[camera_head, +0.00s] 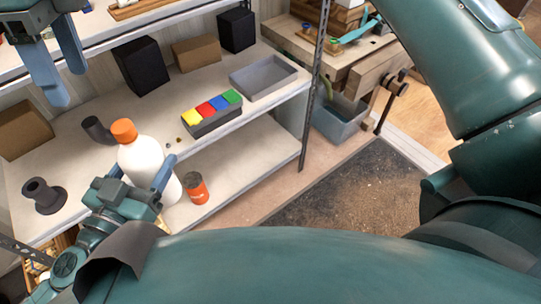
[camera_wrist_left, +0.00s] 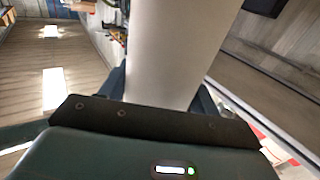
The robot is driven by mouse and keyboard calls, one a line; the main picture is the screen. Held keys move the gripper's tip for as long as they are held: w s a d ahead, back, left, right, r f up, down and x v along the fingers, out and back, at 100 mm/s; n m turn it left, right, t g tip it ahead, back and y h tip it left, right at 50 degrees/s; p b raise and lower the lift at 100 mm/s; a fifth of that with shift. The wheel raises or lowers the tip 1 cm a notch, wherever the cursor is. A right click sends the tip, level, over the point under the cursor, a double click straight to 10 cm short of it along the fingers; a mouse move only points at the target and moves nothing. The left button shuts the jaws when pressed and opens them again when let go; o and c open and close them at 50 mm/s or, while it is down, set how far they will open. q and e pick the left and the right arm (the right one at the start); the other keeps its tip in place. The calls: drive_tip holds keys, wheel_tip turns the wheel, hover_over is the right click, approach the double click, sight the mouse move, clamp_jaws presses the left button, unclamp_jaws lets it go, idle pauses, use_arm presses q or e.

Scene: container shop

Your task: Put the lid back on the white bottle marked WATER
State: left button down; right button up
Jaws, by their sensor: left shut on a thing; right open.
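I cannot tell whether the lid is screwed down or only resting. No WATER marking is visible from here. My left gripper (camera_head: 140,176) is shut around the bottle's body, a blue finger on each side. The white body (camera_wrist_left: 170,50) also fills the middle of the left wrist view. My right gripper (camera_head: 60,72) is open and empty at the upper left, away from the bottle.
A tray of coloured blocks (camera_head: 212,121), a grey tray (camera_head: 262,85) and several boxes share the shelf (camera_head: 188,88).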

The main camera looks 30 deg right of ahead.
drive_tip(key=w+a+f+m+g+y, duration=0.35)
drive_tip(key=a+m+y, duration=0.35)
drive_tip(key=y, duration=0.8)
drive_tip(key=w+d+f+m+t+y, duration=0.4)
drive_tip(key=w+d+f+m+t, duration=0.15)
drive_tip(key=m+t, duration=0.5)
drive_tip(key=w+d+f+m+t+h, duration=0.1)
drive_tip(key=d+f+m+t+h, duration=0.4)
drive_tip(key=f+m, duration=0.35)
drive_tip(key=d+f+m+t+h, duration=0.4)
drive_tip(key=d+f+m+t, duration=0.1)
drive_tip(key=f+m, duration=0.35)
drive_tip(key=s+d+f+m+g+h, duration=0.3)
drive_tip(key=s+d+f+m, duration=0.4)
drive_tip(key=s+f, duration=0.3)
drive_tip(key=s+d+f+m+g+h, duration=0.3)
drive_tip(key=s+d+f+m+h, duration=0.2)
drive_tip(key=s+f, duration=0.5)
drive_tip(key=shift+s+d+f+m+h, duration=0.15)
drive_tip(key=shift+s+d+m+h, duration=0.25)
drive_tip(key=shift+s+d+m, duration=0.6)
drive_tip(key=shift+w+d, duration=0.15)
drive_tip(key=shift+w, duration=0.05)
